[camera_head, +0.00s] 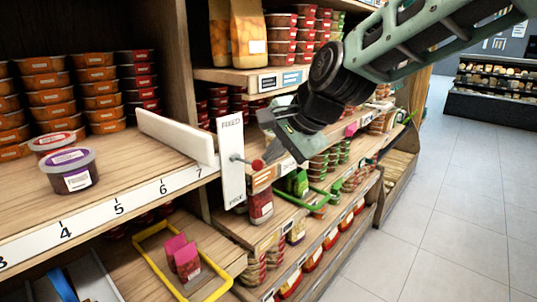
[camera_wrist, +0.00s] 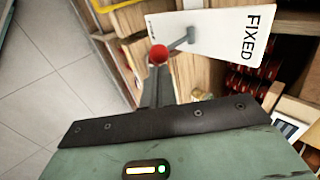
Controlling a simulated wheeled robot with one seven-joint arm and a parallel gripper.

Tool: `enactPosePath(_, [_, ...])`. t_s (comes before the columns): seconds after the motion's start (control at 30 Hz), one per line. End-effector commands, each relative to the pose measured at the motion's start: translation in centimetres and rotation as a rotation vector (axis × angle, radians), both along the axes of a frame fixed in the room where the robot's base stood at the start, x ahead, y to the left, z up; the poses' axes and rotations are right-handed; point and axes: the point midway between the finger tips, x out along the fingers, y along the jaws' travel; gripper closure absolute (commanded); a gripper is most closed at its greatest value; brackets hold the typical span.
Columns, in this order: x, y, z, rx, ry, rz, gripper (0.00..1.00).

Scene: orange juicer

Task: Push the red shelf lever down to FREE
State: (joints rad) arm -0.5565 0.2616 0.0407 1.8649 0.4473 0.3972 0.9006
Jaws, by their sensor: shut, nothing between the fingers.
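The red ball knob (camera_head: 258,165) sits on the end of a thin grey lever rod that sticks out from a white plate (camera_head: 231,185). The plate reads FIXED at the top and FREE at the bottom. The rod leaves the plate near mid-height and leans slightly down to the right. My gripper (camera_head: 270,156) is shut and empty, its fingertips close to the knob. In the wrist view the knob (camera_wrist: 158,55) appears just beyond the fingertips (camera_wrist: 157,78); I cannot tell whether they touch.
A white divider (camera_head: 176,136) stands on the numbered wooden shelf left of the plate, with lidded tubs (camera_head: 69,170) farther left. Stacked shelves of jars lie behind and below my gripper. A yellow-framed basket (camera_head: 180,262) is on the lower shelf. Open tiled floor (camera_head: 450,215) lies right.

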Motion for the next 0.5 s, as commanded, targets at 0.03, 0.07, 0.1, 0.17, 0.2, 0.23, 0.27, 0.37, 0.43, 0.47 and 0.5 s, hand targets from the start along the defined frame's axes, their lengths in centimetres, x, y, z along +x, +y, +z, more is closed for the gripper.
enactPosePath(0.03, [0.0, 0.0, -1.3, 0.018, -0.013, -0.002, 1.00])
enactPosePath(0.07, [-0.1, 0.1, -1.4, 0.027, -0.020, -0.001, 1.00])
enactPosePath(0.1, [-0.1, 0.1, -1.6, 0.040, -0.031, -0.001, 1.00])
enactPosePath(0.17, [-0.1, 0.1, -1.9, 0.060, -0.047, -0.002, 1.00])
enactPosePath(0.2, [-0.1, 0.2, -2.0, 0.073, -0.057, -0.002, 1.00])
enactPosePath(0.23, [-0.1, 0.1, -2.2, 0.084, -0.065, -0.003, 1.00])
enactPosePath(0.27, [-0.1, 0.1, -2.3, 0.093, -0.073, -0.003, 1.00])
enactPosePath(0.37, [-0.2, 0.1, -2.8, 0.125, -0.100, -0.003, 1.00])
enactPosePath(0.43, [-0.2, 0.1, -3.1, 0.148, -0.117, -0.002, 1.00])
enactPosePath(0.47, [-0.3, 0.1, -3.2, 0.159, -0.125, -0.002, 1.00])
enactPosePath(0.5, [-0.3, 0.1, -3.4, 0.171, -0.134, -0.002, 1.00])
